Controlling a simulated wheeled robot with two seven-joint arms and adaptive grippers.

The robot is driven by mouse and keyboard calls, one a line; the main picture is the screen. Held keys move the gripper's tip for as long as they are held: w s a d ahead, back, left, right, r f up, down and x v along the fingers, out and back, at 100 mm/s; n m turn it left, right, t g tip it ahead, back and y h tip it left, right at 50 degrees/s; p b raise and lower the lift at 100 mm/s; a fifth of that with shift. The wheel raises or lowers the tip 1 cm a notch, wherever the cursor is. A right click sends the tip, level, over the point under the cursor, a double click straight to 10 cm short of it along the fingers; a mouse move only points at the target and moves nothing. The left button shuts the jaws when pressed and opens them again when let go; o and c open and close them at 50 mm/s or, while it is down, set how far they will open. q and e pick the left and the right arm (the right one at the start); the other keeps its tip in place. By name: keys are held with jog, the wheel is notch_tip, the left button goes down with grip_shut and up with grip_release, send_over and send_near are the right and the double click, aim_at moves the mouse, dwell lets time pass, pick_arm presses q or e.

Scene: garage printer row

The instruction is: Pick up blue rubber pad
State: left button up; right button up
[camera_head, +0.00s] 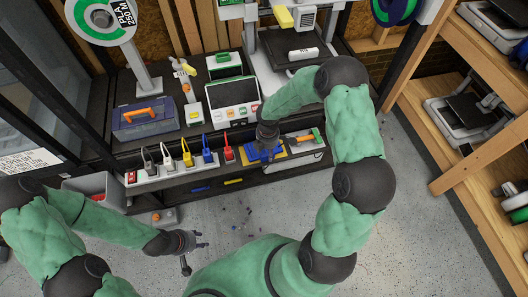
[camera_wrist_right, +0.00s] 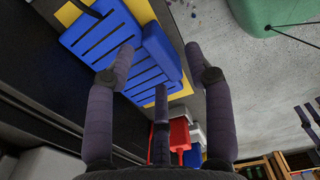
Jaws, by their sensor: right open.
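A blue slatted piece (camera_wrist_right: 97,32) lies on a yellow mat (camera_wrist_right: 136,8) in the right wrist view. A smooth blue block (camera_wrist_right: 160,48) sits along its right edge; I cannot tell for sure which of these is the rubber pad. The blue shape also shows in the head view (camera_head: 264,154), partly hidden by my right gripper (camera_head: 267,138). My right gripper is open, its fingers (camera_wrist_right: 157,62) spread over the blue block and the slatted edge, with no clear grip. My left gripper (camera_head: 203,242) has spread fingers, is empty and hangs low over the floor.
A blue toolbox (camera_head: 146,117) and a button panel (camera_head: 232,98) stand behind. Small scraps dot the floor.

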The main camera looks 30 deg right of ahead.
jog(key=shift+f, duration=0.6)
grip_shut()
jog(key=shift+r, duration=0.2)
